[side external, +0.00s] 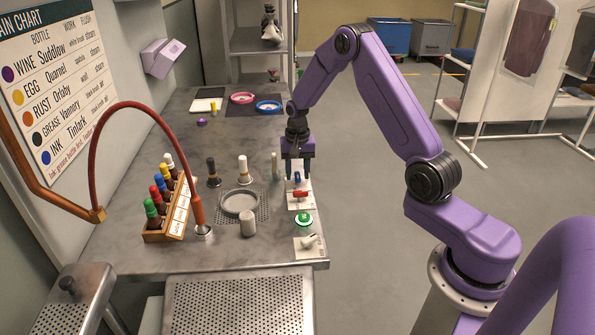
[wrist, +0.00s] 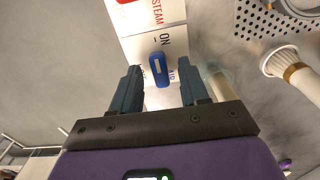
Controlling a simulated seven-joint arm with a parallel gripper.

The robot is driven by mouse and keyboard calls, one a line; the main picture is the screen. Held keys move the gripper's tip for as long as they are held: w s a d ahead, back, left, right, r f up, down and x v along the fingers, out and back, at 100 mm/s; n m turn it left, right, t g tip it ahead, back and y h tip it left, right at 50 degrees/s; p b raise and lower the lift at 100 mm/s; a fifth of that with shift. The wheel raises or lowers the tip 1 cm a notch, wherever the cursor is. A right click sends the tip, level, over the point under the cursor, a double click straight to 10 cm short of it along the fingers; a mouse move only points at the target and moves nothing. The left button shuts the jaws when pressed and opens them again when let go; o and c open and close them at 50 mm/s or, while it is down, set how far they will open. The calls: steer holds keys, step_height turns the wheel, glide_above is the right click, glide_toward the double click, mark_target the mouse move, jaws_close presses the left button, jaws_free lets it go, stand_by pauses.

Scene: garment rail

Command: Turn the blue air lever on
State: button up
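The blue air lever (wrist: 160,72) sits on a white plate (wrist: 140,48) with an "ON" mark and a partly covered blue label. Its long side runs roughly up and down in the wrist view. My gripper (wrist: 159,78) is open, with one dark finger on each side of the lever and a visible gap to both. In the side view my gripper (side external: 297,178) points straight down over the plate at the table's right edge, and the small blue lever (side external: 297,177) shows between its fingers. I cannot tell how far down the fingers reach beside it.
A red steam lever (side external: 300,194) is just in front on its own plate. A green button (side external: 304,219) and another switch (side external: 310,241) follow along the right edge. A white-topped brush (side external: 243,168), a round dish (side external: 239,203) and a bottle rack (side external: 168,213) stand to the left.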

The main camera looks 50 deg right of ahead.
mark_target(297, 175)
step_height(297, 175, up, 17)
steer(key=shift+r, duration=0.2)
stand_by(0.6)
steer(key=s+a+r+n, duration=0.1)
steer(key=s+a+n, duration=1.05)
steer(key=a, duration=0.55)
steer(key=s+a+f+n, duration=0.1)
steer(key=s+n, duration=0.9)
steer(key=s, duration=1.4)
steer(key=shift+a+f, duration=0.2)
steer(key=shift+f, duration=0.55)
